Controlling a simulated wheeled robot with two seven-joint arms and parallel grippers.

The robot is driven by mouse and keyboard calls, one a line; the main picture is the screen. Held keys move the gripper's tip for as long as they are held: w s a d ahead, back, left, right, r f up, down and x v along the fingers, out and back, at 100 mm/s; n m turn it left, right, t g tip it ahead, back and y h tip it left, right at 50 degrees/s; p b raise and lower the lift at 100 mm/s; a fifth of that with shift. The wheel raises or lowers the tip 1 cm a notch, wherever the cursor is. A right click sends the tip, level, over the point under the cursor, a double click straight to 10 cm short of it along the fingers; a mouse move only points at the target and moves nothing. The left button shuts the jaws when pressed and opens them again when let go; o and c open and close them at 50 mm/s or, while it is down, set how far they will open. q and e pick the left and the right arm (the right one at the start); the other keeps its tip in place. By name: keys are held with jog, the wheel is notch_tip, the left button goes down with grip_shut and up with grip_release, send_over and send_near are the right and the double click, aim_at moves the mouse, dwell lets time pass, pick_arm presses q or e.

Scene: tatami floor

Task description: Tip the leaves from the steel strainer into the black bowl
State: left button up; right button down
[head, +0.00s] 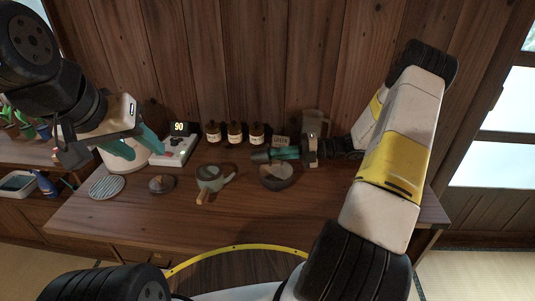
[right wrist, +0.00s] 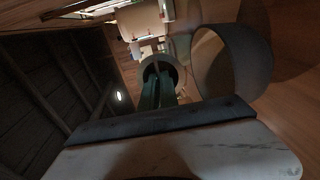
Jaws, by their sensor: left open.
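My right gripper (head: 284,153) reaches in from the right, just above and behind the black bowl (head: 276,177). Its teal fingers are close together at a small dark round piece that looks like the steel strainer (head: 259,155). In the right wrist view a round rim (right wrist: 158,70) shows around the fingertips, and the bowl wall (right wrist: 235,65) stands close on the right. The strainer appears turned sideways. I cannot make out leaves in it or in the bowl. My left gripper (head: 112,143) is open and empty, above a white rounded vessel (head: 122,155) at the left.
A grey-green pot with a wooden handle (head: 211,178) stands left of the bowl. A round slatted disc (head: 106,187) and small dark lid (head: 161,184) lie left. The table front is clear.

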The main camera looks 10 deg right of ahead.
jog(key=shift+d+y, duration=0.3)
jog(key=shift+s+d+f+t+y+b, duration=0.1)
jog(key=shift+d+f+t+y+b, duration=0.15)
jog(key=shift+y+b, duration=0.85)
jog(key=shift+s+d+f+t+y+b, duration=0.15)
jog(key=shift+f+t+y+b, duration=0.2)
jog(key=shift+y+b, duration=0.75)
